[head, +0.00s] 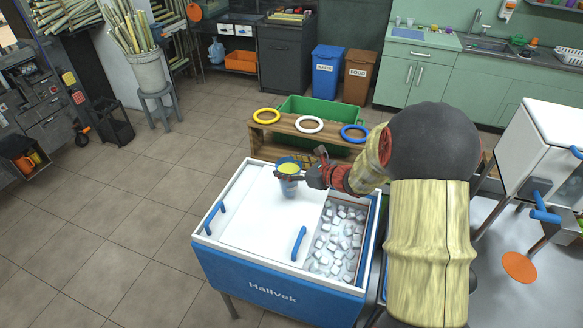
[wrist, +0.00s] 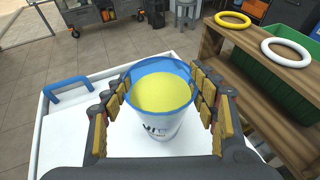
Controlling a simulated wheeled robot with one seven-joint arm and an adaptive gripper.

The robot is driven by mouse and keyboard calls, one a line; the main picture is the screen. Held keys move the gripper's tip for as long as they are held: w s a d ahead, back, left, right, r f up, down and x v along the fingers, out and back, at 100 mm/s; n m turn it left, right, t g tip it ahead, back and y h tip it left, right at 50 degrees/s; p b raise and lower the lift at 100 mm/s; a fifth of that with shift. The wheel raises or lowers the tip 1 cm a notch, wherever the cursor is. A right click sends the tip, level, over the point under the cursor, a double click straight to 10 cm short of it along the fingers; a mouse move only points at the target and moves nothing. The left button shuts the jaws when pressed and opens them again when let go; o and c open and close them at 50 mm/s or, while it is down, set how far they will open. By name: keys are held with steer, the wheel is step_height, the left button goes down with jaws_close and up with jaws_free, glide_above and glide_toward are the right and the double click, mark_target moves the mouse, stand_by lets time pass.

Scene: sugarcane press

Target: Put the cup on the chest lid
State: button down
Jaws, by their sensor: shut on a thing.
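The cup (head: 289,179) is clear with a blue rim and holds yellow liquid; it also shows upright in the wrist view (wrist: 160,98). My gripper (head: 300,180) is shut on the cup, with its padded fingers on both sides of it in the wrist view (wrist: 162,105). The white chest lid (head: 255,222) covers the left and middle of the blue ice chest (head: 265,290). The cup is over the back part of the lid. I cannot tell whether its base touches the lid.
The chest's right part is open and shows ice cubes (head: 338,240). Blue handles (head: 299,243) stand on the lid. Behind the chest is a wooden rack (head: 290,130) with yellow, white and blue rings, and a green bin (head: 320,108). The lid's front left is clear.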

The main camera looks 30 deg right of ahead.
steer(key=shift+f+b, duration=0.5)
steer(key=shift+f, duration=0.75)
steer(key=shift+f, duration=0.1)
steer(key=c, duration=0.7)
jaws_free()
steer(key=shift+o, duration=0.5)
